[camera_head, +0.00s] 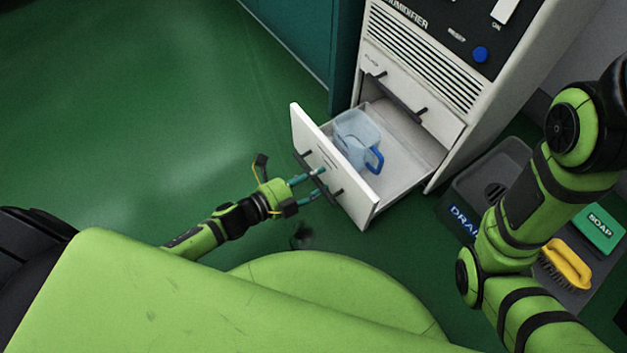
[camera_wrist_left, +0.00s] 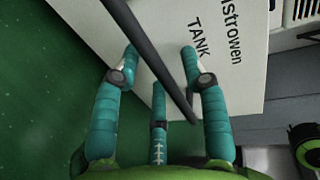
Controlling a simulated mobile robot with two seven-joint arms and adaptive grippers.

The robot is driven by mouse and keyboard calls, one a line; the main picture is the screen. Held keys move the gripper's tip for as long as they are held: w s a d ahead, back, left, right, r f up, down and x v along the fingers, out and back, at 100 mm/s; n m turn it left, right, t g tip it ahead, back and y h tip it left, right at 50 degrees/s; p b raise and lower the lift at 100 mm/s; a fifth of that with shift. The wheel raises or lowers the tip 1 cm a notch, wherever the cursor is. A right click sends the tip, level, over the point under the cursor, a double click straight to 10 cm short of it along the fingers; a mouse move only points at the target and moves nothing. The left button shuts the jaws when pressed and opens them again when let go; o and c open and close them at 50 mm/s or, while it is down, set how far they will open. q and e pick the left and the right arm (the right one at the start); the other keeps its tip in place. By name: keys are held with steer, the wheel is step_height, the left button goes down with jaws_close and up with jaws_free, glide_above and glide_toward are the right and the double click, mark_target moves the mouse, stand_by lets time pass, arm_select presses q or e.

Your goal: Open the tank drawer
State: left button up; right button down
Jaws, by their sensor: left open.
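The tank drawer (camera_head: 363,208) is the lower drawer of the white humidifier cabinet and stands pulled out. Its white front also shows in the left wrist view (camera_wrist_left: 235,95), with the word TANK on it. A dark bar handle (camera_head: 325,182) runs across the front. In the left wrist view the handle (camera_wrist_left: 150,50) passes between the teal fingers. My left gripper (camera_head: 314,182) is open at the handle; I cannot tell whether a finger touches it. A clear tank with a blue handle (camera_head: 355,138) sits inside the drawer. My right gripper is out of view.
A closed upper drawer (camera_head: 410,90) with a dark handle is above the open one. A grey drain basin (camera_head: 487,180), green soap (camera_head: 598,228) and a yellow brush (camera_head: 566,265) are at the right. The green floor at left is clear.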

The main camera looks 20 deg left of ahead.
arm_select(q)
jaws_close()
steer(key=shift+f+p+v, duration=0.15)
steer(key=shift+p+v, duration=0.2)
steer(key=shift+v, duration=0.55)
steer(key=shift+f+p+v, duration=0.2)
steer(key=shift+p+v, duration=0.1)
steer(key=shift+v, duration=0.6)
jaws_free()
steer(key=v, duration=1.2)
steer(key=shift+s, duration=0.1)
